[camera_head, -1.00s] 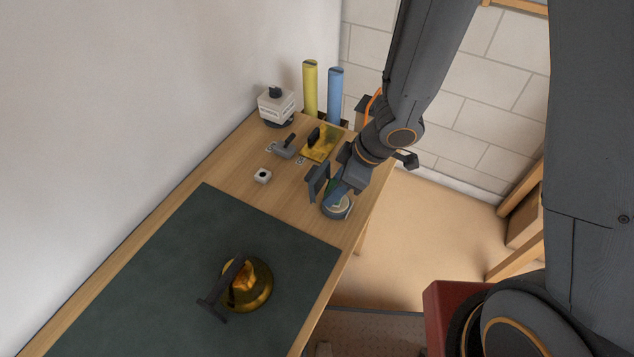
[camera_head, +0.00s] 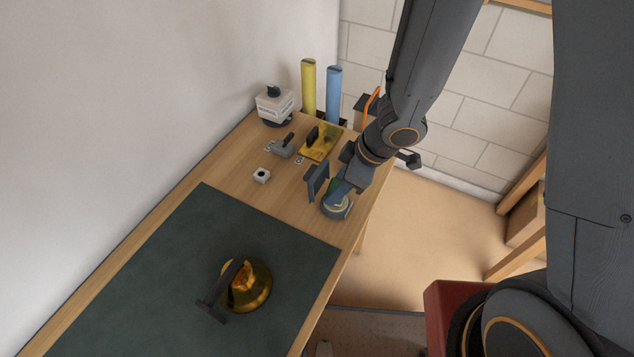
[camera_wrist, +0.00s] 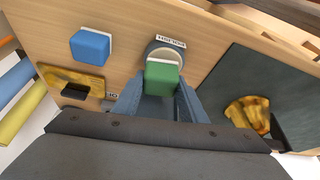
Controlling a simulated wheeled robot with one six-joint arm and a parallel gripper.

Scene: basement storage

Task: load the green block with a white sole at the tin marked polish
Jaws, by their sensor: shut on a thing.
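The green block with a white sole (camera_wrist: 161,77) is between the fingers of my gripper (camera_wrist: 160,98), which is shut on it; the white sole shows along its far edge. The block is at the round tin (camera_wrist: 152,45), whose POLISH label (camera_wrist: 171,41) shows beside it. In the head view the tin (camera_head: 337,206) stands near the table's right edge, under my gripper (camera_head: 333,187). The fingers hide most of the block there. I cannot tell whether the block touches the tin's contents.
A blue block with a white sole (camera_wrist: 91,46) stands near the table edge. A brass piece (camera_head: 247,288) sits on the dark mat (camera_head: 150,270).

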